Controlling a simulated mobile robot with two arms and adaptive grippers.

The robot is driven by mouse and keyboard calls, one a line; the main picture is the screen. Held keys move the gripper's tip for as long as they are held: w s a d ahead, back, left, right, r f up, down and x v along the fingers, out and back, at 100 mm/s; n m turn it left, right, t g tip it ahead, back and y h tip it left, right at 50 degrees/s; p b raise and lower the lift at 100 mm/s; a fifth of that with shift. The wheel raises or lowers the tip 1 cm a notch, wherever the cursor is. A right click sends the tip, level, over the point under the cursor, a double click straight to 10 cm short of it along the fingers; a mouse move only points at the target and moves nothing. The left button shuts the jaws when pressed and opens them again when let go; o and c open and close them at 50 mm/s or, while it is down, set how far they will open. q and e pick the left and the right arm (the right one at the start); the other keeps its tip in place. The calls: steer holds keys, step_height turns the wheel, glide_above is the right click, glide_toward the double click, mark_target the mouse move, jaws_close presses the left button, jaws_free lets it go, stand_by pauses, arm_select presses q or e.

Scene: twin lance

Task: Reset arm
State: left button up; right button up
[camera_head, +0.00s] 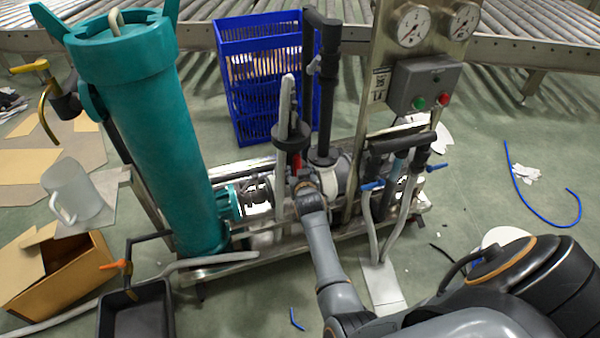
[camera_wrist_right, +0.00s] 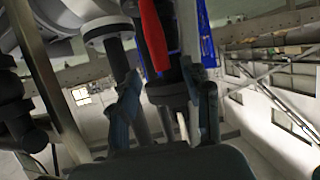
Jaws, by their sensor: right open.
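My right gripper (camera_head: 303,184) reaches in from the bottom of the head view to the middle of the pump skid, close to a red valve handle (camera_head: 297,162). In the right wrist view its two fingers (camera_wrist_right: 166,88) stand apart. The red handle (camera_wrist_right: 153,36) shows beyond and between them, with a dark pipe and flange behind. I cannot tell whether a finger touches the handle. Nothing is held between the fingers. My left gripper is in neither view.
A tall teal filter housing (camera_head: 155,140) stands left of my right arm. A gauge panel (camera_head: 398,120) and hoses stand to its right. A blue crate (camera_head: 262,75) is behind. A black tray (camera_head: 135,312) and cardboard box (camera_head: 62,275) sit at lower left.

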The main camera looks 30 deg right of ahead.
steer(key=shift+s+a+r, duration=0.25)
steer(key=shift+s, duration=0.3)
